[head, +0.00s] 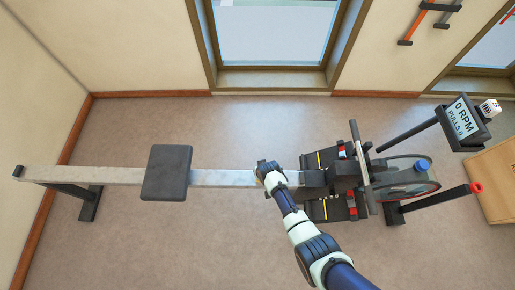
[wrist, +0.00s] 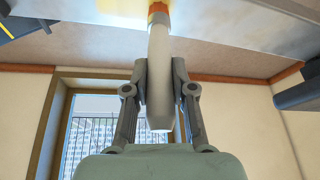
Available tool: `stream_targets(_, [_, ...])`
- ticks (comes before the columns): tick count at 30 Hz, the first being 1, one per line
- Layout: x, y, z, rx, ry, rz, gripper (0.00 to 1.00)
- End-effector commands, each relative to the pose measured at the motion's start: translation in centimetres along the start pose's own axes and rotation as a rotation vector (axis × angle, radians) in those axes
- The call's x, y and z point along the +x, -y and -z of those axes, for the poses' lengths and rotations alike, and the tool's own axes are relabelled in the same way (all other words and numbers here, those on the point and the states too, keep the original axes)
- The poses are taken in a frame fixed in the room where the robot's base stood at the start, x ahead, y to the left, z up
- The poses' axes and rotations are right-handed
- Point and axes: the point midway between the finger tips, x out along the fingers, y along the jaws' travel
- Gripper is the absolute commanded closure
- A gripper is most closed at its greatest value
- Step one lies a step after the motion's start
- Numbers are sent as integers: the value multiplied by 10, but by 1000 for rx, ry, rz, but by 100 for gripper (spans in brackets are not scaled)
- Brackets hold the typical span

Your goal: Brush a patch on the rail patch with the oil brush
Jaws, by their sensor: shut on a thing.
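My gripper (wrist: 162,75) is shut on the pale handle of the oil brush (wrist: 158,45) in the wrist view. The brush has an orange-brown part at its far end, which meets the rail at the top edge of that view; the bristles are cut off. A yellowish area that may be the rail patch (wrist: 118,8) shows on the rail beside that end. In the head view my gripper (head: 268,172) is over the right part of the grey rail (head: 225,178), and the brush cannot be made out there. Whether bristles touch the rail is hidden.
The rowing machine's black seat (head: 167,172) sits on the rail to the left. Footrests (head: 327,209), a handle bar (head: 361,165) and a flywheel (head: 408,180) stand to the right. A monitor (head: 462,118) is farther right. The floor around the rail is clear.

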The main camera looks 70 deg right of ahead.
Motion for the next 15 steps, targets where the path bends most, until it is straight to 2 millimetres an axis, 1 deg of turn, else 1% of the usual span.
stream_targets(4, [-1, -8, -2, 1, 0, 0, 100])
stream_targets(15, [-1, -10, -2, 0, -1, 0, 100])
